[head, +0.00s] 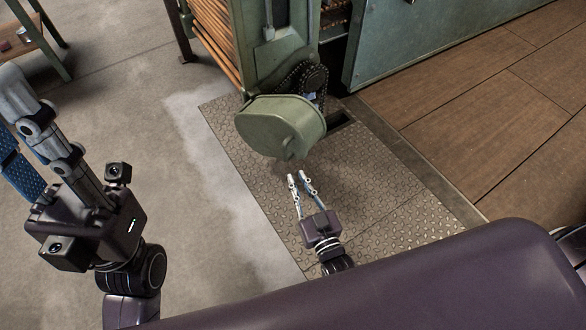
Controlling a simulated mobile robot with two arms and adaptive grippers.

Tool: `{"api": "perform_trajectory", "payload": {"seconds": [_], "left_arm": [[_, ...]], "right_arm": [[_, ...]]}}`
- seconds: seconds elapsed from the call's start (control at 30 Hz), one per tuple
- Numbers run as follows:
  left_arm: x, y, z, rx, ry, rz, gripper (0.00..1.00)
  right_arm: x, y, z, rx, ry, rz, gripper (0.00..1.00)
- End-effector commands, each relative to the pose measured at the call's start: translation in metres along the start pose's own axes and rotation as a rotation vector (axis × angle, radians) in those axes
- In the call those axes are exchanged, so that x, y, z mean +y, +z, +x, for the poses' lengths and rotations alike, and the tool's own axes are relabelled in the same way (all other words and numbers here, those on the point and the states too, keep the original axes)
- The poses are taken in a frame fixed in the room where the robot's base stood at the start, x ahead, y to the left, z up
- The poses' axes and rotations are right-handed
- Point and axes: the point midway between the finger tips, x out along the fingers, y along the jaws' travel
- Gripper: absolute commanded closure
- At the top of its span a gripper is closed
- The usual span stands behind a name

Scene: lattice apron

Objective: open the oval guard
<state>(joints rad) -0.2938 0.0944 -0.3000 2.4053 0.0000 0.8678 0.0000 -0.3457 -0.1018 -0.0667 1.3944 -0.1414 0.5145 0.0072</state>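The oval guard (280,126) is a green rounded cover at the foot of the green machine, in the middle of the head view. It hangs out and below the chain and sprocket (314,78), which show uncovered above it. Its hinge and inner side are hidden. My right gripper (298,176) is just below the guard's lower edge, pointing up at it. A small gap shows between its slim fingers and nothing is between them. It looks apart from the guard. My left gripper (62,168) is at the left, close to the camera, with its fingertips not clearly visible.
A tread-plate floor panel (370,195) lies under the guard, with a dark slot (341,121) beside it. A green cabinet (420,35) stands at the upper right. A wooden stand (28,40) is at the upper left.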

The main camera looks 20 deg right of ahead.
Motion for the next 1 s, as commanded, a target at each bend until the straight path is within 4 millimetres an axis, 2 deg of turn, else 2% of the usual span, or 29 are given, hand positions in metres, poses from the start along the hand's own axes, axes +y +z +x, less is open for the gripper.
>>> {"api": "perform_trajectory", "payload": {"seconds": [0.33, 0.4, 0.47, 0.57, 0.67, 0.7, 0.8, 0.9, 1.0], "left_arm": [[0.0, 0.0, 0.0, 0.0, 0.0, 0.0, 0.73], [0.0, 0.0, 0.0, 0.0, 0.0, 0.0, 0.73], [0.0, 0.0, 0.0, 0.0, 0.0, 0.0, 0.73], [0.0, 0.0, 0.001, -0.001, 0.0, 0.0, 0.73], [0.0, -0.001, 0.002, -0.001, 0.0, -0.001, 0.73], [0.0, -0.001, 0.002, -0.001, -0.001, -0.001, 0.73], [0.0, -0.002, 0.001, -0.004, -0.001, -0.002, 0.73], [0.0, -0.002, -0.001, -0.01, -0.003, -0.002, 0.73], [0.0, -0.001, -0.003, -0.018, -0.006, -0.003, 0.73]], "right_arm": [[0.0, -0.001, -0.006, 0.001, -0.001, 0.0, 0.85], [0.0, -0.002, -0.005, 0.004, -0.001, -0.001, 0.92], [0.0, -0.012, -0.003, 0.026, -0.003, -0.002, 0.99], [0.001, -0.06, 0.007, 0.131, -0.012, -0.006, 1.0], [-0.001, -0.144, 0.013, 0.312, -0.031, -0.006, 1.0], [-0.002, -0.179, 0.011, 0.388, -0.039, -0.004, 1.0], [-0.006, -0.251, 0.0, 0.548, -0.059, 0.006, 1.0], [-0.009, -0.304, -0.015, 0.672, -0.076, 0.018, 1.0], [-0.011, -0.348, -0.033, 0.775, -0.09, 0.03, 1.0]]}}
